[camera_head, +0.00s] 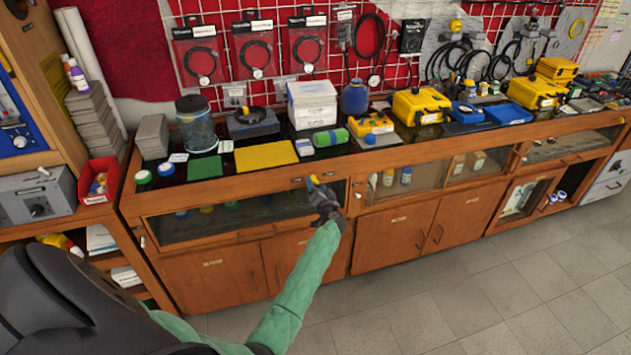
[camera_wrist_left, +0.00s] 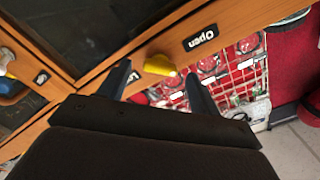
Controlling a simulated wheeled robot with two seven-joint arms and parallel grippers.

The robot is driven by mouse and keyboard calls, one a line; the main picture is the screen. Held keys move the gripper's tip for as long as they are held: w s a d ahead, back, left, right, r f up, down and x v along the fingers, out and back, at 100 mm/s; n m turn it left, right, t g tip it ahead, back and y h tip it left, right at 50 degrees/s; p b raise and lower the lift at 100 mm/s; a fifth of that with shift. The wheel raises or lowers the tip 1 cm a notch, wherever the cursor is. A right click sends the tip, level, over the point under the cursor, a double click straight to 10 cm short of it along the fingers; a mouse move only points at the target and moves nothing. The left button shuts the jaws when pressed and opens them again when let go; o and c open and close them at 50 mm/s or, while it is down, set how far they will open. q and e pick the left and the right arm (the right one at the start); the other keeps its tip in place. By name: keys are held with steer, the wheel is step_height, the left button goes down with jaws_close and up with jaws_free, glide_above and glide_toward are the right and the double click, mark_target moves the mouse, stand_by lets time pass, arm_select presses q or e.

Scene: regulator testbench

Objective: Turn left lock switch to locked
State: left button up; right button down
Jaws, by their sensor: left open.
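The left lock switch (camera_wrist_left: 160,66) is a small yellow knob on the wooden front frame of the bench. In the left wrist view it lies between the two dark fingers of my left gripper (camera_wrist_left: 158,72), which is open; I cannot tell whether either finger touches it. The knob points towards the lower right of that view. A black "Open" label (camera_wrist_left: 201,37) is beside it, and a second label (camera_wrist_left: 138,98) is partly hidden by a finger. In the head view my left gripper (camera_head: 322,188) is at the cabinet front, with a bit of yellow at its tip.
Glass-fronted compartments (camera_head: 420,182) line the wooden bench (camera_head: 400,232). Yellow cases (camera_head: 422,106) and tools crowd its top. The tiled floor (camera_head: 480,295) in front is clear.

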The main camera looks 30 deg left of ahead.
arm_select(q)
steer(key=shift+p+x, duration=0.3)
steer(key=shift+x, duration=0.85)
arm_select(e)
steer(key=shift+s+d+f, duration=0.15)
steer(key=shift+s+f, duration=0.05)
steer(key=shift+s, duration=0.3)
steer(key=shift+s+d+f, duration=0.15)
steer(key=shift+s+f, duration=0.05)
steer(key=shift+s, duration=0.25)
arm_select(q)
steer(key=c, duration=1)
arm_select(e)
steer(key=shift+w+d, duration=0.1)
steer(key=shift+w, duration=0.05)
